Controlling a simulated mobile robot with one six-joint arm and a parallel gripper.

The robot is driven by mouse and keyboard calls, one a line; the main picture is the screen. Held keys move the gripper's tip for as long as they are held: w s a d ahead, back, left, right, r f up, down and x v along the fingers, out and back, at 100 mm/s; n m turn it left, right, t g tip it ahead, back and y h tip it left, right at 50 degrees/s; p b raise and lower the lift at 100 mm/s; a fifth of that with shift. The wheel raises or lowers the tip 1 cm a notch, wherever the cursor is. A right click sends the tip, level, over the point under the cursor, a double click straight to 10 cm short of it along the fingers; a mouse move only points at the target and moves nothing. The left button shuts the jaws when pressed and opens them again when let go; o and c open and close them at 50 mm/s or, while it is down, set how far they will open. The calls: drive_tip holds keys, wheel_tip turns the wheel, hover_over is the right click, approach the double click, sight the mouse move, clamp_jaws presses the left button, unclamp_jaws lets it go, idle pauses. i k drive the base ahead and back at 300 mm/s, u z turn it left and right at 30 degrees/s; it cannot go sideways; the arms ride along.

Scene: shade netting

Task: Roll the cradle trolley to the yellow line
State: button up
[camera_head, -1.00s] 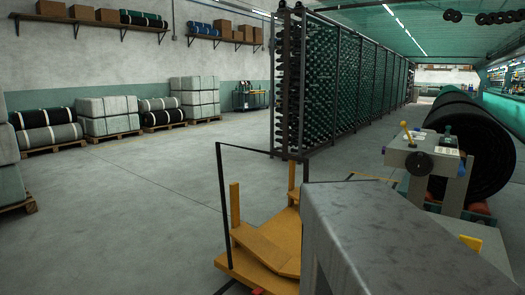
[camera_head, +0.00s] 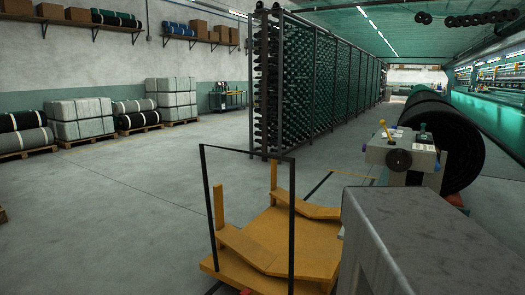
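The cradle trolley (camera_head: 312,243) stands at the lower centre. It has an orange-yellow deck with sloped cradle boards, two short upright posts and a black hoop handle (camera_head: 248,151) on the near side. Its right end is hidden behind a grey metal block at the lower right. A thin line (camera_head: 352,175) shows on the floor beyond the trolley; it looks yellowish, but it is too small and dim to be sure that it is the yellow line. My gripper is not in view, and no contact with the handle shows.
A tall rack of dark bobbins (camera_head: 315,85) stands behind the trolley. A grey machine (camera_head: 403,157) and a large black roll (camera_head: 450,145) stand to the right. Wrapped bales on pallets (camera_head: 82,120) line the left wall.

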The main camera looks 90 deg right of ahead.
sight(293, 247)
drive_tip(key=z, duration=1.1)
drive_tip(key=i, duration=1)
drive_tip(key=u, duration=0.05)
